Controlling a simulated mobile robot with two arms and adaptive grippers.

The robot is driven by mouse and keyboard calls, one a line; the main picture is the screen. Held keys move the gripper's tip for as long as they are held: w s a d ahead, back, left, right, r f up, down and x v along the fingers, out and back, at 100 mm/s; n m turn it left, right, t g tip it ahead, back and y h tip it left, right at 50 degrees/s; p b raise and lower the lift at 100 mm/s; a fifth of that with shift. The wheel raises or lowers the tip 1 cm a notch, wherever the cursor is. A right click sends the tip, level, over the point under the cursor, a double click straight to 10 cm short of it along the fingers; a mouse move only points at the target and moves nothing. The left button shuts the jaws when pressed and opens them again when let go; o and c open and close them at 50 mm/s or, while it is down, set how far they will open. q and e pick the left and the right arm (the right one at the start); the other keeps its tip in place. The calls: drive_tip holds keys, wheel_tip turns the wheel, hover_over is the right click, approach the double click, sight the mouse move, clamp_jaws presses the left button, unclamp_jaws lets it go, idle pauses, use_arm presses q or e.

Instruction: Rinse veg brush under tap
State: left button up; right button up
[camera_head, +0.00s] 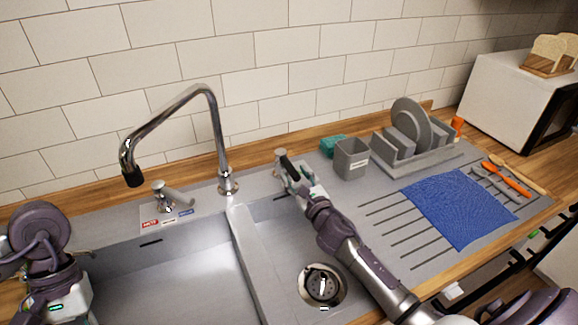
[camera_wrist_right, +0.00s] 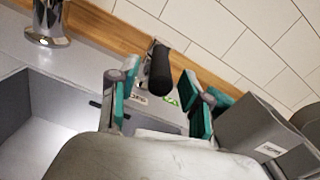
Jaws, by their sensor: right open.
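The curved chrome tap (camera_head: 219,135) rises behind the sink, its dark spout end over the left basin (camera_head: 180,280). My right gripper (camera_head: 293,180) is open at the back of the sink, right of the tap. A black handle-like cylinder (camera_wrist_right: 160,72) shows between its fingers (camera_wrist_right: 158,105) in the right wrist view; I see no contact. I cannot tell for sure which thing is the veg brush; an orange-handled utensil (camera_head: 508,178) and a wooden-handled one lie at the right. My left arm is partly visible at far left; its fingertips are unclear.
A grey labelled holder (camera_head: 351,160) and a green sponge-like block (camera_head: 331,146) stand right of my right gripper. Behind are a plate rack (camera_head: 420,158) and the wall. A blue cloth (camera_head: 458,208) covers part of the drainboard. The left basin looks empty.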

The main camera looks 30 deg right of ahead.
sight(289, 167)
drive_tip(key=w, duration=0.4)
drive_tip(key=shift+w+d, duration=0.15)
drive_tip(key=shift+w, duration=0.25)
clamp_jaws()
